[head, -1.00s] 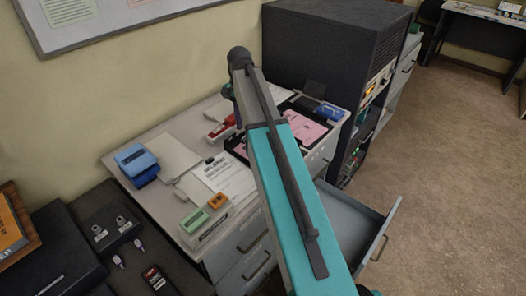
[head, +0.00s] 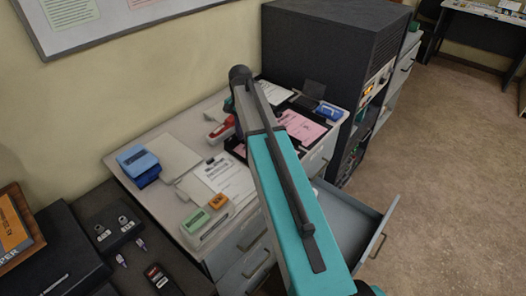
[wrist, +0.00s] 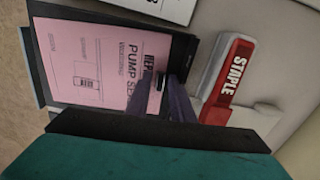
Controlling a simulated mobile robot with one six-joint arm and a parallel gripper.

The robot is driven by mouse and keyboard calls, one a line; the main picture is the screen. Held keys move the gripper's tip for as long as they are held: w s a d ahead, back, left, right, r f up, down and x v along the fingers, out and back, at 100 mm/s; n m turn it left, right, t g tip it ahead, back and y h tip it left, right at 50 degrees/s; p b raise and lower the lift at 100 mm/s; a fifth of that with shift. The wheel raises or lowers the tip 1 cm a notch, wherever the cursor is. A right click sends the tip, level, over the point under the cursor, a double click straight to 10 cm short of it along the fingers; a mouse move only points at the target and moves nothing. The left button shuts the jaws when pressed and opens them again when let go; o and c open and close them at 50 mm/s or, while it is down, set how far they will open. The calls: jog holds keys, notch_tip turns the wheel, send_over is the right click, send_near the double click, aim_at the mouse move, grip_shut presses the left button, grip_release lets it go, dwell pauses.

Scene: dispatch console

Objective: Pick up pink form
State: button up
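The pink form (head: 303,128) lies in a black tray or board on the grey desk, partly hidden by my arm in the head view. In the wrist view the pink form (wrist: 105,65) fills the upper left, with printed text and a small drawing, on its black backing (wrist: 65,12). My gripper's purple fingers (wrist: 172,86) reach over the form's right edge, close together. I cannot tell whether they touch it or how wide the gap is.
A red and white stapler (wrist: 228,78) lies right of the fingers. White papers (head: 225,177), a blue box (head: 137,160) and green and orange items (head: 195,221) are on the desk. An open drawer (head: 345,215) juts out in front. A dark cabinet (head: 325,50) stands behind.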

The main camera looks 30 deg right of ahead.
grip_shut()
jog(key=shift+r, duration=0.15)
dwell(0.4)
jog(key=shift+r+b, duration=0.8)
jog(key=shift+r, duration=0.8)
jog(key=s+b, duration=0.1)
jog(key=s, duration=0.3)
jog(key=s+a+b, duration=0.1)
jog(key=s, duration=0.4)
jog(key=s+r+b, duration=0.1)
jog(key=s, duration=0.3)
jog(key=shift+s+a, duration=0.3)
jog(key=shift+s, duration=0.05)
jog(key=shift+s+r, duration=0.25)
jog(key=shift+s, duration=0.85)
jog(key=shift+a, duration=0.1)
